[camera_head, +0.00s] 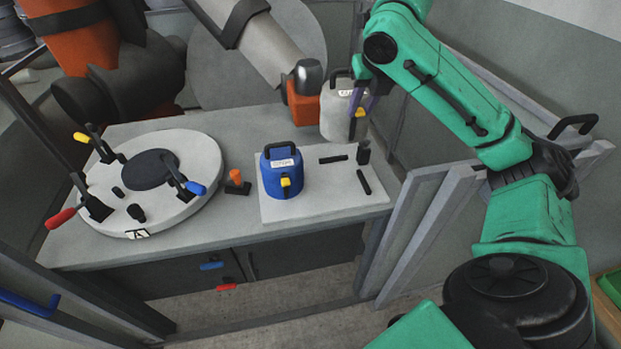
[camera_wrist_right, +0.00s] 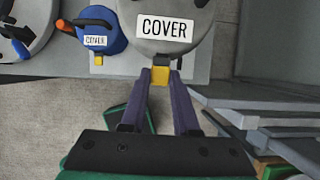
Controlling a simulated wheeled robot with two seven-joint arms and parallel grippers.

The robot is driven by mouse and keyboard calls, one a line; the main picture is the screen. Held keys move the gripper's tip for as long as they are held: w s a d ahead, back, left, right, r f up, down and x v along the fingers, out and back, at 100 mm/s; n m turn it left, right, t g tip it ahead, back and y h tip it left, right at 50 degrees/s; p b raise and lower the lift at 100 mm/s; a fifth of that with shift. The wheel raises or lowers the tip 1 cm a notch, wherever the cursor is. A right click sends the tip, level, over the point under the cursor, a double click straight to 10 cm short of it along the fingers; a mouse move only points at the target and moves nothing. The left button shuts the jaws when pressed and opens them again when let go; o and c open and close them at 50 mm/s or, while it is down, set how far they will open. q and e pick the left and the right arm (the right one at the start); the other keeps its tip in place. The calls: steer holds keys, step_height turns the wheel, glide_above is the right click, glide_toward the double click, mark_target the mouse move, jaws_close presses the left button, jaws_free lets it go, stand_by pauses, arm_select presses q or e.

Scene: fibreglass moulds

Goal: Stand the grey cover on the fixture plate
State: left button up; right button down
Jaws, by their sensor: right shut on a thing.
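The grey cover (camera_head: 338,118) has a black handle, a white label and a yellow tab. My right gripper (camera_head: 364,98) has its purple fingers at the yellow tab and is shut on the cover. In the right wrist view the cover (camera_wrist_right: 180,38) shows its COVER label, with the fingers (camera_wrist_right: 160,75) at the tab. The cover looks upright, at the far right of the fixture plate (camera_head: 318,205); whether it touches anything below I cannot tell. The pale plate lies on the bench with black bars and a black post. My left gripper is not in view.
A blue cover (camera_head: 283,178) with a yellow tab stands on the plate's left part. A round mould (camera_head: 190,150) with toggle clamps lies left on the bench. An orange peg (camera_head: 236,177) stands between. A grey-and-orange machine arm (camera_head: 260,38) hangs behind. Grey rails (camera_head: 420,225) stand right.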

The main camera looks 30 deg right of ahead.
step_height(320, 180, down, 20)
steer(key=b, duration=0.7)
steer(key=shift+r, duration=0.15)
steer(key=c, duration=0.7)
jaws_free()
steer(key=shift+o, duration=0.2)
steer(key=v, duration=1.2)
